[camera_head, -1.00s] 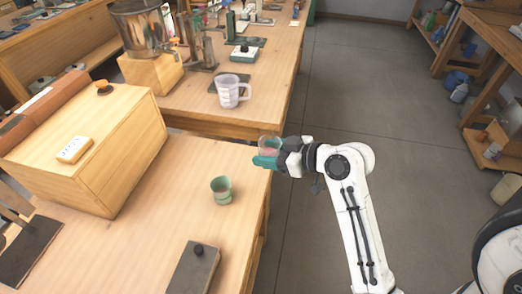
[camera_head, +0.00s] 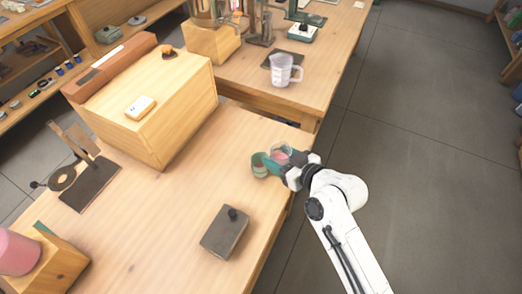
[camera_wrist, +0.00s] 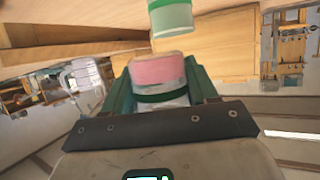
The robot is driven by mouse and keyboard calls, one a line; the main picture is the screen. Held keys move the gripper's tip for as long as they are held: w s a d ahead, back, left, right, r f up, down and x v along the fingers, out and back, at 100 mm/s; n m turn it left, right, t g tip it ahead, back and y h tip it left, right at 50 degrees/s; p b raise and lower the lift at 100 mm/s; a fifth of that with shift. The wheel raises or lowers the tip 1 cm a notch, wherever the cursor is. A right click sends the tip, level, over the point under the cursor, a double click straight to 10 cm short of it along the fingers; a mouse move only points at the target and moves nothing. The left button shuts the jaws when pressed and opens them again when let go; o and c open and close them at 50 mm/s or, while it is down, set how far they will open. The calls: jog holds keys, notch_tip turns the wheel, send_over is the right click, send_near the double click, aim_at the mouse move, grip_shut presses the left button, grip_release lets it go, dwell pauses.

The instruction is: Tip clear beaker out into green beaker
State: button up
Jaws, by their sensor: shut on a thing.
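The clear beaker (camera_head: 281,149) with pink contents is held between the green fingers of my gripper (camera_head: 284,160). In the wrist view the clear beaker (camera_wrist: 158,70) sits between the two fingertips (camera_wrist: 160,88), its pink contents showing inside. The green beaker (camera_head: 258,166) stands upright on the near wooden table, close to the left of the held beaker. It also shows in the wrist view (camera_wrist: 171,18), just beyond the clear beaker. A small gap separates the two there. I cannot tell how far the clear beaker is tilted.
A light measuring jug (camera_head: 285,70) stands on the far table. A wooden box (camera_head: 150,100) is at the left, and a dark block with a knob (camera_head: 225,232) lies at the front. The table (camera_head: 185,205) around the green beaker is clear.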

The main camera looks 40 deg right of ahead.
jog(key=a+n+y+p, duration=0.1)
jog(key=a+p, duration=0.2)
jog(key=a, duration=1)
jog(key=shift+w+f+y+p, duration=0.2)
jog(key=shift+y+p, duration=0.1)
jog(key=shift+p, duration=0.1)
jog(key=shift+d, duration=0.1)
